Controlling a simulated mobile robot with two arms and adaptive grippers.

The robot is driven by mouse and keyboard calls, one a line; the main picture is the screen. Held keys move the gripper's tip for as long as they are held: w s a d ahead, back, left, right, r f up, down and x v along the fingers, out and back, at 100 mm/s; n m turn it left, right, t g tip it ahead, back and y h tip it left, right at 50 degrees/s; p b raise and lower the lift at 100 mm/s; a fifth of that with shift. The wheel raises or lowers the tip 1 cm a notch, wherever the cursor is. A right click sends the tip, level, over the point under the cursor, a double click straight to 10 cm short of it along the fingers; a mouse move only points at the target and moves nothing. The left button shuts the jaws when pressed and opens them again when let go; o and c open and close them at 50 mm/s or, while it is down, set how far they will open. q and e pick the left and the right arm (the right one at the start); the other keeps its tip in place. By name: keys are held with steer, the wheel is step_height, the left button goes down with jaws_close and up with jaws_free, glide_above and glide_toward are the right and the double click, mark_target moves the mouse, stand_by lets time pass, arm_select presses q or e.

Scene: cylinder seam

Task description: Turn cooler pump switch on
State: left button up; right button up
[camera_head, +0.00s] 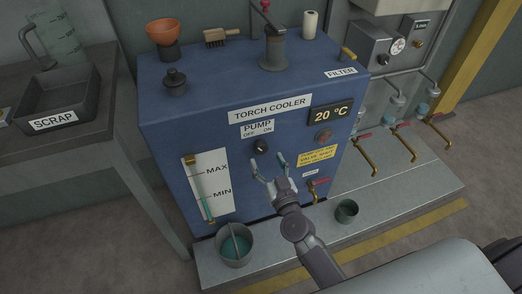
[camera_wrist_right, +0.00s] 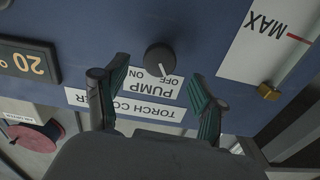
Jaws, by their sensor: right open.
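The pump switch (camera_head: 261,146) is a round black knob on the front of the blue torch cooler (camera_head: 160,130), below the PUMP OFF/ON label (camera_head: 257,128). The right wrist view shows the knob (camera_wrist_right: 160,59) upside down, with its white mark towards OFF. My right gripper (camera_head: 268,160) is open and empty, just below and in front of the knob in the head view. In the right wrist view the gripper's fingers (camera_wrist_right: 156,88) stand on either side of the knob, apart from it. My left gripper is out of view.
A 20 °C display (camera_head: 331,114) and a yellow notice (camera_head: 317,156) are right of the knob. A level gauge (camera_head: 212,182) is on the left. A bucket (camera_head: 235,247) and a small cup (camera_head: 346,211) stand below. Red-handled taps (camera_head: 402,126) are at right.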

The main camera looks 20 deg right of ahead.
mark_target(262, 151)
steer(key=w, duration=0.5)
steer(key=shift+w, duration=0.15)
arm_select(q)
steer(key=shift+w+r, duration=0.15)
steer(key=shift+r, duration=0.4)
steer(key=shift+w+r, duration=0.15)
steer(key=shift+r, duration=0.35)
arm_select(e)
steer(key=shift+a, duration=0.1)
steer(key=c, duration=1.2)
steer(key=shift+o, duration=0.2)
